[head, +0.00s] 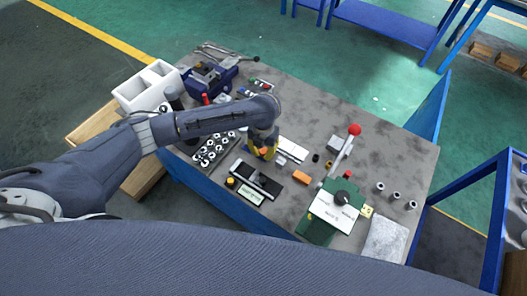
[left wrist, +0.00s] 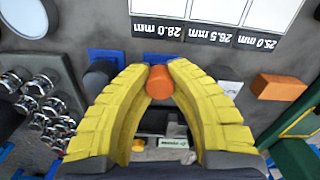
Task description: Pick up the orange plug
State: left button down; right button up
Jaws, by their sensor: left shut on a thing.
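The orange plug (left wrist: 160,83) is a short orange cylinder between the tips of my left gripper's two yellow fingers in the left wrist view. My left gripper (left wrist: 159,76) is shut on it, with a fingertip against each side. In the head view my left gripper (head: 264,152) reaches down over the middle of the grey workbench (head: 385,150), and the orange plug (head: 263,151) shows as a small orange spot at its fingers. I cannot tell whether the plug touches anything below it. My right gripper is not in view.
An orange block (head: 301,177) lies right of the gripper. A black fixture (head: 262,180) is just in front. A tray of metal parts (head: 214,150) is to the left. A green press with a red-knobbed lever (head: 330,208) stands to the right. A size card (left wrist: 215,14) lies nearby.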

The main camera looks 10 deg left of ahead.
aim_at(264, 150)
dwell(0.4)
pick_arm(q)
notch_tip(264, 150, up, 20)
dwell(0.8)
jog(key=c, duration=1.9)
grip_release()
grip_shut()
jog(key=shift+r, duration=0.1)
